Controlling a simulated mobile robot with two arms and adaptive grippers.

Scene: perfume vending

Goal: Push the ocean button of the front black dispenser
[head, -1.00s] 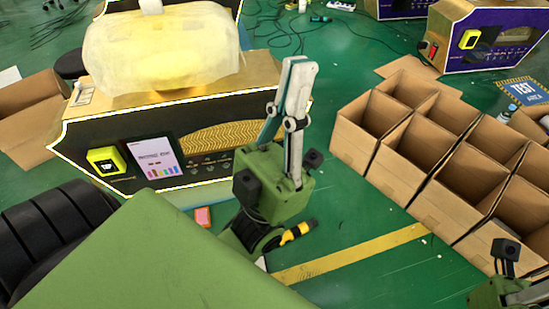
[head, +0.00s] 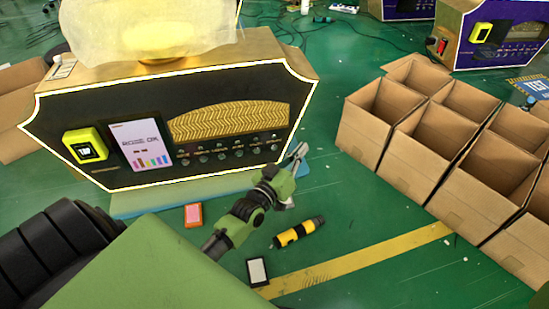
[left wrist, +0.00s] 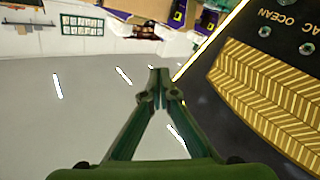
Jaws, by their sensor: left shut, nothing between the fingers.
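The front black dispenser (head: 150,100), outlined in yellow-white, stands at the left in the head view. Its black face has a row of small round buttons under a gold zigzag panel. The ocean button (head: 275,147) is at the right end of the row. In the left wrist view, the ocean button (left wrist: 264,32) lies beside its OCEAN label at upper right. My left gripper (head: 301,150) is shut and empty, just right of the ocean button in the head view; it also shows in the wrist view (left wrist: 158,72), apart from the button. My right gripper is out of view.
Cardboard boxes with dividers (head: 450,140) stand at the right. A yellow-black tool (head: 299,232), an orange box (head: 193,215) and a white-faced box (head: 257,271) lie on the green floor. Another dispenser (head: 490,35) is at the back right.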

